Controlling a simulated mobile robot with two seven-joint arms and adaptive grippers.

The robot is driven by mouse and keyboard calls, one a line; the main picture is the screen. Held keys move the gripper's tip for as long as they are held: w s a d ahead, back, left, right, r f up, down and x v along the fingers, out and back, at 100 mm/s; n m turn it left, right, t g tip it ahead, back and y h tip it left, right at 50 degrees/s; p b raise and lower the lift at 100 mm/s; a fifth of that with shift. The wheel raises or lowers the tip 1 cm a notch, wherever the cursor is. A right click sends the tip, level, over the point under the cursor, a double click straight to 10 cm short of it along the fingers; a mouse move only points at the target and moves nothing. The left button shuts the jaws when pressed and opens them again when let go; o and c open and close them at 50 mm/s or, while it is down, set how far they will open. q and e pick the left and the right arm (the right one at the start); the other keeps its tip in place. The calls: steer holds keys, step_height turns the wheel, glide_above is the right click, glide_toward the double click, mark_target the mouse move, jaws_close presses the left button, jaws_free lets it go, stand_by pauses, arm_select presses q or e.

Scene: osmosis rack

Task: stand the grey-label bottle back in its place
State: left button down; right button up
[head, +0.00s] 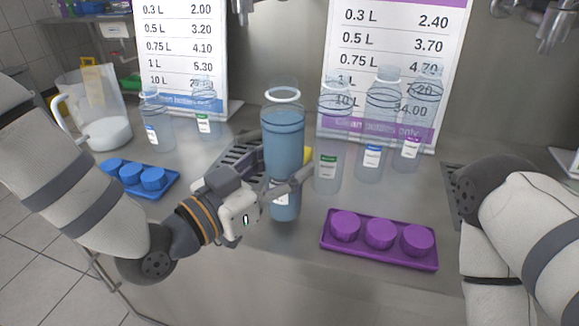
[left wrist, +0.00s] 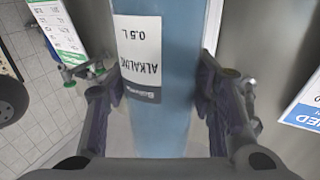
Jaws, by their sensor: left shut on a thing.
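The grey-label bottle (head: 283,130) is clear, tall and holds bluish water. It is upright in the middle of the head view, above the steel counter's front part; I cannot tell whether its base touches the counter. Its white label with a dark grey band (left wrist: 140,55) reads ALKALINE 0.5 L in the left wrist view. My left gripper (head: 279,172) is shut around the bottle's lower half, one finger on each side, also seen in the left wrist view (left wrist: 160,92). The fingers partly hide the label in the head view. My right gripper is out of view.
A purple cap tray (head: 378,256) lies in front, a blue one (head: 165,190) at left. A drain grate (head: 238,158) lies behind the gripper. A jug (head: 100,110) stands far left.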

arm_select(q)
step_height(320, 180, down, 3)
steer(key=shift+w+r, duration=0.1)
steer(key=shift+s+r, duration=0.25)
steer(key=shift+r, duration=0.25)
steer(key=shift+f, duration=0.1)
steer(key=c, duration=1.2)
jaws_free()
steer(key=shift+w+f, duration=0.1)
steer(key=shift+f, duration=0.05)
steer(key=o, duration=0.5)
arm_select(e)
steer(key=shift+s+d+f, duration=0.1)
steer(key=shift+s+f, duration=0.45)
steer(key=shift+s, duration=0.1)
